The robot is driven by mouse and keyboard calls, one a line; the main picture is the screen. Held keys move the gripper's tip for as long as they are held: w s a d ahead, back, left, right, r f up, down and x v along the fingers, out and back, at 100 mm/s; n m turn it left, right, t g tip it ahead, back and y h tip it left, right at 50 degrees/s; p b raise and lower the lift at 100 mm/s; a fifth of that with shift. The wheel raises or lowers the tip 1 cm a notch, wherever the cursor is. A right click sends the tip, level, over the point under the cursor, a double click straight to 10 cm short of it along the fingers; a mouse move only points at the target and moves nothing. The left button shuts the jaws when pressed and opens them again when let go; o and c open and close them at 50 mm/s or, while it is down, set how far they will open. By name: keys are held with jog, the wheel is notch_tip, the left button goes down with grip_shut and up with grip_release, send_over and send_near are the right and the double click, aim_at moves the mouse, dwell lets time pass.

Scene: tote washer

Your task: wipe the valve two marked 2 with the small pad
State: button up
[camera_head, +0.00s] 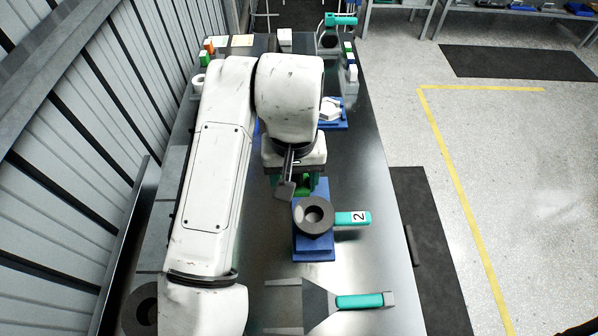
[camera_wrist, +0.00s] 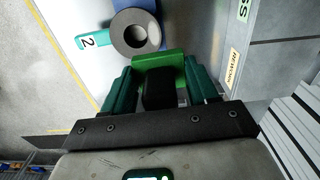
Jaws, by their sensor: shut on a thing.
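Valve two is a dark grey ring (camera_head: 313,215) on a blue block (camera_head: 314,250), with a teal handle marked 2 (camera_head: 352,218) pointing right. In the wrist view the valve (camera_wrist: 137,33) is just beyond my fingertips, its teal handle (camera_wrist: 92,41) to the left. My gripper (camera_wrist: 163,84) is shut on the small green pad (camera_wrist: 158,60), with a dark block between the teal fingers. In the head view the pad (camera_head: 307,183) is mostly hidden under my wrist, just behind the ring. I cannot tell whether pad and valve touch.
A flat scraper-like tool with a teal handle (camera_head: 361,300) lies at the table front. A white part on a blue base (camera_head: 332,112) stands behind. Several small items line the far end. A ribbed wall (camera_head: 60,190) runs along the left. The steel table's right strip is clear.

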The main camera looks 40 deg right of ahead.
jog(key=shift+s+r, duration=0.4)
jog(key=shift+s, duration=0.35)
jog(key=shift+f, duration=0.1)
jog(key=b, duration=0.5)
send_over(299, 214)
notch_tip(299, 214, down, 7)
jog(key=shift+s+a+r, duration=0.1)
jog(key=shift+f, duration=0.2)
jog(key=shift+f+b, duration=0.35)
jog(key=shift+b, duration=0.15)
jog(key=shift+f+b, duration=0.75)
jog(key=shift+f, duration=0.25)
